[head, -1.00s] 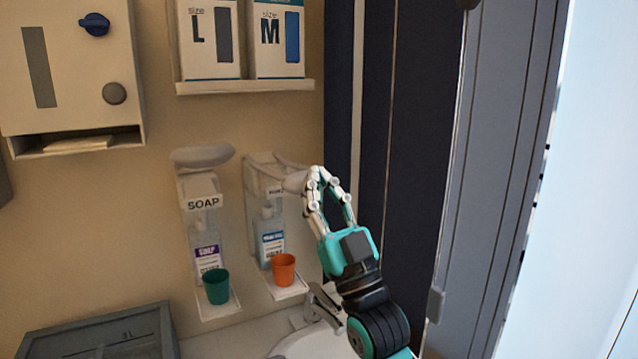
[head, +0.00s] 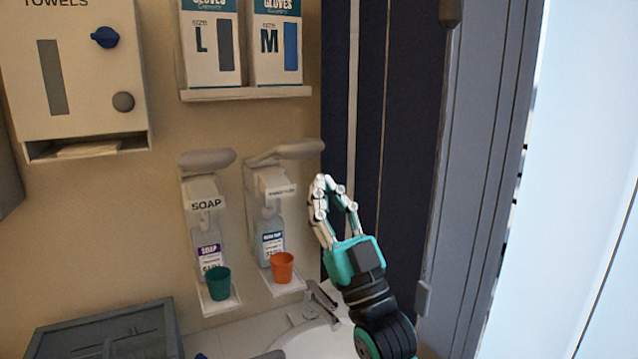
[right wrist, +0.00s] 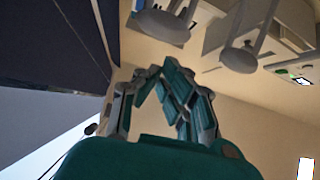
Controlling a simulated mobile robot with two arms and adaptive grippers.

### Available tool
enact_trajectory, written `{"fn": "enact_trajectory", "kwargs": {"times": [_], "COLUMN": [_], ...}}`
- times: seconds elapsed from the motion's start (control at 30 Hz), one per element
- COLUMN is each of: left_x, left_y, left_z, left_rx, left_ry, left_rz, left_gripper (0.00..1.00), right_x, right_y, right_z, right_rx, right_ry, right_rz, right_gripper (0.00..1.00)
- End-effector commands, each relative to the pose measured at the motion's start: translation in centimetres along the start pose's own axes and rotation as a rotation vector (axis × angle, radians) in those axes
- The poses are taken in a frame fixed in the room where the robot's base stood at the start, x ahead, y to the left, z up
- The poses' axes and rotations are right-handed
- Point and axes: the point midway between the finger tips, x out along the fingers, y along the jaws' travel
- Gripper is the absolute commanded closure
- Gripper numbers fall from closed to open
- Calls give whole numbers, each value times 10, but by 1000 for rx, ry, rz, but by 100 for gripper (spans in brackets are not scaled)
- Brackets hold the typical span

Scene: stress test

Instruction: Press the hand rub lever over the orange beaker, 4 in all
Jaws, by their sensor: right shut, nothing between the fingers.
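The hand rub dispenser (head: 277,192) hangs on the wall with its grey lever (head: 290,150) raised. The orange beaker (head: 282,268) stands upright on the tray below it, beside the labelled bottle (head: 271,240). Its contents cannot be seen. My right gripper (head: 327,182) is shut and empty, right of the dispenser and below the lever's right end. A small gap shows between them in the head view. In the right wrist view the shut fingers (right wrist: 162,68) are below the hand rub lever (right wrist: 163,25). My left gripper is not in view.
A soap dispenser (head: 203,195) with its own lever (head: 207,158) and a green beaker (head: 217,284) is close on the left. A glove-box shelf (head: 245,93) is above, a sink (head: 320,340) below, and dark panels (head: 400,150) behind at right.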

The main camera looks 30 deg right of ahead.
Motion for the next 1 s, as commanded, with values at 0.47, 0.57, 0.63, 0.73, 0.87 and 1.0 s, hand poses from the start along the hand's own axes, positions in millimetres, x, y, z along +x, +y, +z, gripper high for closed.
{"fn": "enact_trajectory", "kwargs": {"times": [0.47, 0.57, 0.63, 0.73, 0.87, 1.0], "left_x": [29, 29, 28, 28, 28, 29], "left_y": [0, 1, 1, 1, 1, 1], "left_z": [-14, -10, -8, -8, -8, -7], "left_rx": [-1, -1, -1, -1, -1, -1], "left_ry": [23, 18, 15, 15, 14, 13], "left_rz": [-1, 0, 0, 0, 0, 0], "left_gripper": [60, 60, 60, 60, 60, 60], "right_x": [-57, -57, -57, -57, -57, -57], "right_y": [0, 0, 0, 0, 0, 0], "right_z": [4, 4, 3, 3, 3, 3], "right_rx": [-1, -1, -1, -1, -1, -1], "right_ry": [2, 3, 3, 3, 3, 3], "right_rz": [0, 0, 0, 0, 0, 0], "right_gripper": [100, 100, 100, 100, 100, 100]}}
